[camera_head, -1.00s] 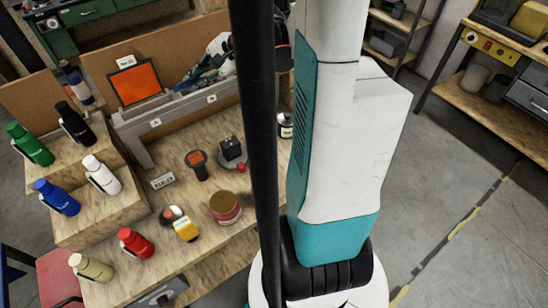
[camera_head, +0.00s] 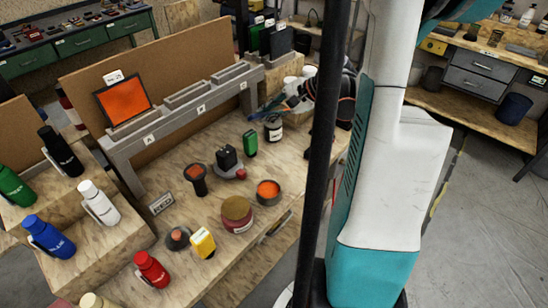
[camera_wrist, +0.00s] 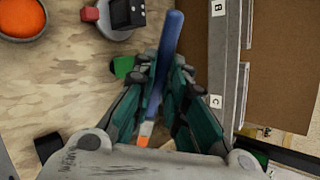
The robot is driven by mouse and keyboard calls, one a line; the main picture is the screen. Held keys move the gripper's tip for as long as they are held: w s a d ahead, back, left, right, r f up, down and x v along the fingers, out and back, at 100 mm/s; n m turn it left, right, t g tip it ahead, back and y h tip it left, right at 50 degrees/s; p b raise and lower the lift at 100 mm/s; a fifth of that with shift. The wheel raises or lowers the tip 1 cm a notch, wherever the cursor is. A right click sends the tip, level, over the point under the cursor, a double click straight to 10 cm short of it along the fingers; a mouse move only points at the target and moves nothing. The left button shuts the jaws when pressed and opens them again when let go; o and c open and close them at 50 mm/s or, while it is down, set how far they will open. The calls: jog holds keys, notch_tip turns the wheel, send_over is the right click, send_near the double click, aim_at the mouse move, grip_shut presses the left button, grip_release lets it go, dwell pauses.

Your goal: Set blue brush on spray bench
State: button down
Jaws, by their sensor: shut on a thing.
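The blue brush is in my gripper (camera_wrist: 160,78). Its long blue handle (camera_wrist: 171,35) stands out between the teal fingers in the wrist view, with a white and orange part at the other end. In the head view, the brush's blue end (camera_head: 267,106) shows near the right end of the rack, and my gripper is partly hidden by a black post. The spray bench (camera_head: 180,165) is the wooden bench below. The wrist view shows its top under the brush, but the height of the brush above it cannot be told.
A grey rack (camera_head: 118,152) marked A, B and C runs along the bench's back, with an orange panel (camera_head: 123,98) at A. Bottles, a yellow item (camera_head: 202,243), a red jar (camera_head: 237,214) and a green item (camera_head: 250,143) stand around. Bare wood lies between them.

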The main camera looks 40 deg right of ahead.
notch_tip(320, 180, down, 16)
jog(key=b, duration=0.4)
jog(key=shift+r, duration=0.1)
jog(key=shift+b, duration=0.35)
jog(key=c, duration=1.6)
grip_release()
jog(key=shift+s+r, duration=0.1)
jog(key=shift+r, duration=0.05)
jog(key=p+v, duration=0.3)
jog(key=v, duration=0.8)
jog(key=shift+s+r, duration=0.2)
jog(key=shift+s, duration=0.05)
jog(key=shift+d, duration=0.15)
